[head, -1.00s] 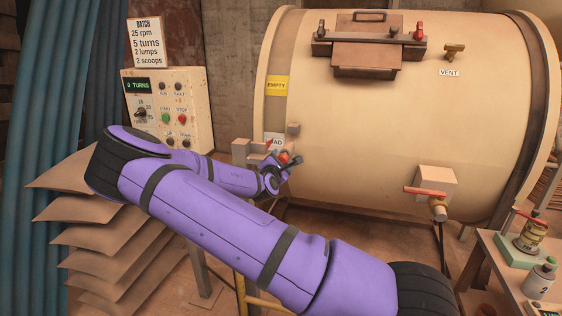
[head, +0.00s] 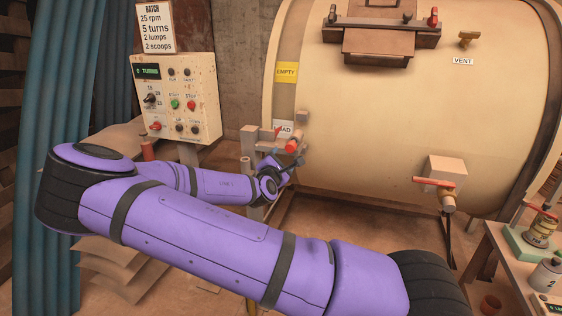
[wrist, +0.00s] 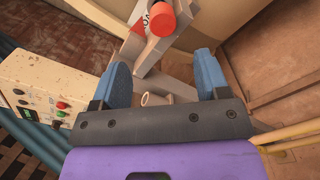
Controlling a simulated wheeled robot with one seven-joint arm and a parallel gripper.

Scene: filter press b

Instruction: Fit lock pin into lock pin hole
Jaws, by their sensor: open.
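The lock pin, seen by its red cylindrical head (head: 292,144), sits at the grey bracket on the drum's left edge. In the wrist view the red head (wrist: 162,20) lies beyond my fingertips, roughly in line with the space between them, against a grey block. My gripper (head: 284,162) is open and empty just below the red head; its blue fingers (wrist: 161,63) stand wide apart and look clear of it. The lock pin hole cannot be made out; how deep the pin sits is hidden. A hollow grey tube (wrist: 150,99) shows nearer, below the fingertips.
A large cream drum (head: 400,110) fills the right side, with a red-handled valve (head: 435,182) low on it. A control box (head: 175,100) stands left behind my arm. A side table (head: 500,262) is at lower right.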

